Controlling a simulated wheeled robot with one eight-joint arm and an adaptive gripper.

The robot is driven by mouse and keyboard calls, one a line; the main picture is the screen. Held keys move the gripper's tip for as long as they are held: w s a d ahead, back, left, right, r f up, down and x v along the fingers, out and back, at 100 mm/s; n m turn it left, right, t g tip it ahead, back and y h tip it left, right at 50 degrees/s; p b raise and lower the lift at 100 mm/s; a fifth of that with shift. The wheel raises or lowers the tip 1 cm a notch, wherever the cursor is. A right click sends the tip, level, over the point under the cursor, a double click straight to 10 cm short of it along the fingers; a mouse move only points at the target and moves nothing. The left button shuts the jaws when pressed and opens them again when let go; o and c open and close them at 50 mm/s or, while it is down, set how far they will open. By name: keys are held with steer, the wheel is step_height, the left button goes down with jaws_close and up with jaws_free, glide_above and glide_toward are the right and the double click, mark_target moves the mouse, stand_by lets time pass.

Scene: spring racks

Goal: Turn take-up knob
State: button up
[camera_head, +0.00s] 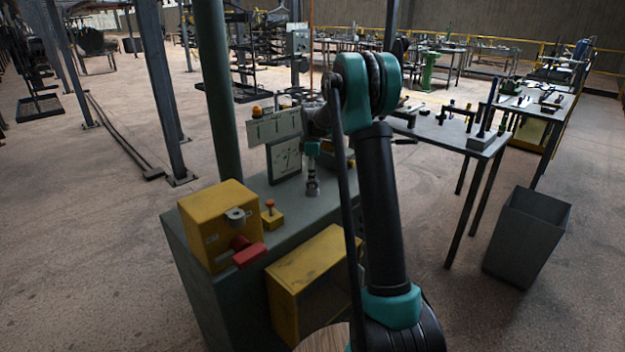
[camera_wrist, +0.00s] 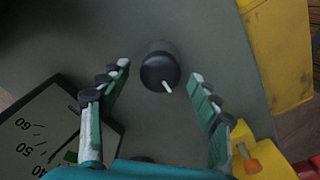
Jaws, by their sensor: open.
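The take-up knob (camera_wrist: 160,73) is a round black knob with a white pointer line. It stands on the grey-green bench top, in the middle of the wrist view. My gripper (camera_wrist: 161,70) is open, with one finger to the left of the knob and one to the right. Gaps show between both fingers and the knob, and nothing is held. In the head view my gripper (camera_head: 313,170) points down at the bench, and the knob is too small there to make out clearly.
A dial gauge (camera_wrist: 45,135) lies to the lower left in the wrist view; it also shows in the head view (camera_head: 285,158). A yellow box with a red handle (camera_head: 217,225) and a small button box (camera_head: 271,216) stand on the bench (camera_head: 185,250). A bin (camera_head: 527,237) stands right.

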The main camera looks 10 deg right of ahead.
steer(key=shift+f, duration=0.45)
steer(key=c, duration=1.2)
steer(key=shift+o, duration=0.2)
steer(key=shift+m, duration=0.3)
